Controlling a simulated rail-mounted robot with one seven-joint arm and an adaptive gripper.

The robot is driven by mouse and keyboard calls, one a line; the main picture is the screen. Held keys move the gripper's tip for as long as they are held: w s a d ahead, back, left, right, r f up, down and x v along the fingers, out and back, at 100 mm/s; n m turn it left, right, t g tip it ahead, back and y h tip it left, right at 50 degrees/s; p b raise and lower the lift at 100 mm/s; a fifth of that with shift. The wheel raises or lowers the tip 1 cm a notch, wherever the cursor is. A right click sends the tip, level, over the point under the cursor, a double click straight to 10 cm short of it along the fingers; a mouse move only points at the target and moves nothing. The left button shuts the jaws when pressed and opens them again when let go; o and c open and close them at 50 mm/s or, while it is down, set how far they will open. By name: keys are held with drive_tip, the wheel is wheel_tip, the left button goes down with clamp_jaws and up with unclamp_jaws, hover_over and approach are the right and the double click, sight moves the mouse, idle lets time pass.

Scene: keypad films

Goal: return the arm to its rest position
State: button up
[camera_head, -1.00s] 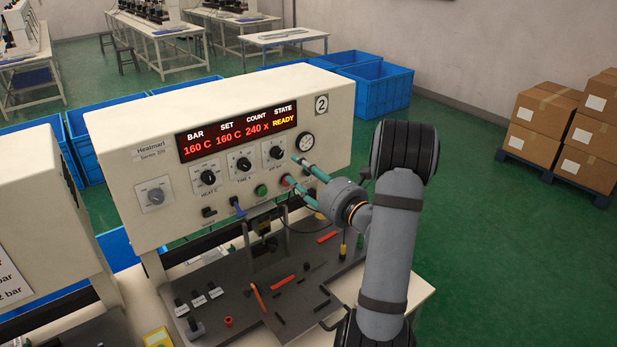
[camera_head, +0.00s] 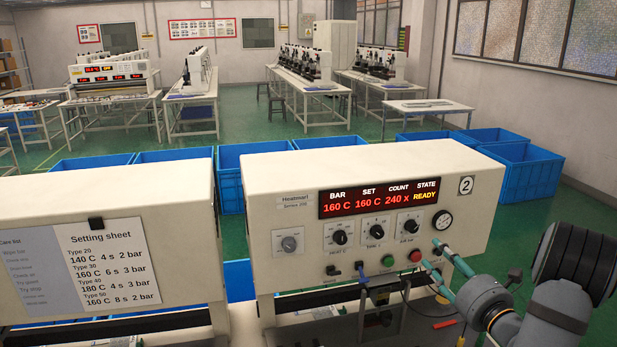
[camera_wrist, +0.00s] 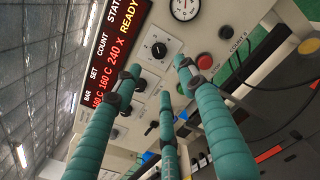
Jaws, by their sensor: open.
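My gripper (camera_head: 436,256) is at the lower right of the head view, in front of the right end of the white Heatmart machine (camera_head: 262,207). Its teal fingers are spread and empty, pointing at the panel near the red button (camera_head: 415,256) and the gauge (camera_head: 442,219). In the wrist view, the teal fingers (camera_wrist: 158,80) stand apart with nothing between them. Beyond them show the knob (camera_wrist: 158,50), the red button (camera_wrist: 204,62) and the lit display (camera_wrist: 118,45). I cannot tell how far the fingertips are from the panel.
The display (camera_head: 380,199) reads 160 C, 160 C, 240 x, READY. A setting sheet (camera_head: 108,262) hangs on the neighbouring machine at left. Blue bins (camera_head: 525,168) stand behind the machine. A cable hangs below the panel.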

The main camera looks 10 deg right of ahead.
sight(414, 230)
drive_tip(key=w, duration=0.3)
drive_tip(key=w+a, duration=0.1)
drive_tip(key=w, duration=0.7)
drive_tip(key=shift+a, duration=0.25)
drive_tip(key=shift+w, duration=0.25)
drive_tip(key=shift+s+n+b, duration=0.1)
drive_tip(key=shift+n+b, duration=0.2)
drive_tip(key=shift+n, duration=0.6)
